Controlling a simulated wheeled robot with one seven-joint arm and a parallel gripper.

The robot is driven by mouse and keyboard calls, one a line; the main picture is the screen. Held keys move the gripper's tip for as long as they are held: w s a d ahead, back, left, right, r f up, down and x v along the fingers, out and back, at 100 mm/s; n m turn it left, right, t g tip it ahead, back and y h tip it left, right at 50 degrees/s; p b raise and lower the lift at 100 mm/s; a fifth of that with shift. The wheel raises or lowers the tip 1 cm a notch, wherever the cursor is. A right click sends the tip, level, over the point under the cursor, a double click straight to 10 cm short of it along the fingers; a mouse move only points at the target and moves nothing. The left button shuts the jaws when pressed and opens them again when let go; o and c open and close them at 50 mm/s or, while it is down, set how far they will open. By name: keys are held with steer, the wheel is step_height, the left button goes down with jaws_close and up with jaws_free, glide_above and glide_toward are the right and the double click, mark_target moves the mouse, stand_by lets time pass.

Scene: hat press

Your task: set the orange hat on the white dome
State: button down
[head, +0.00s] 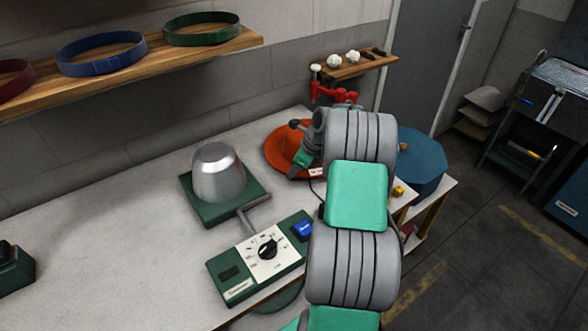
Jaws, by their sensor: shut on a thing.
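The orange hat (279,148) is at the right part of the worktable, partly hidden behind my arm. My gripper (297,168) is at the hat's right side and shut on it; the fingertips are small and partly covered. I cannot tell whether the hat touches the table.
A green control box (240,275) with a dial stands in front of the dome. A wooden shelf (150,72) with hat bands hangs above. The table's left part is mostly clear.

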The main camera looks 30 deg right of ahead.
steer(key=shift+f, duration=0.1)
steer(key=c, duration=1.4)
jaws_free()
steer(key=v, duration=0.8)
steer(key=s+a+r+n+h, duration=0.1)
steer(key=a+r+n, duration=0.3)
steer(key=a+n, duration=0.3)
steer(key=s+a+r+n, duration=0.25)
steer(key=a+n, duration=0.25)
steer(key=a, duration=0.5)
steer(key=s+a+n+h, duration=0.1)
steer(key=s+a+n, duration=1.1)
steer(key=s+n, duration=0.3)
steer(key=shift+s+n+h, duration=0.25)
steer(key=shift+n+h, duration=0.05)
steer(key=shift+n, duration=0.9)
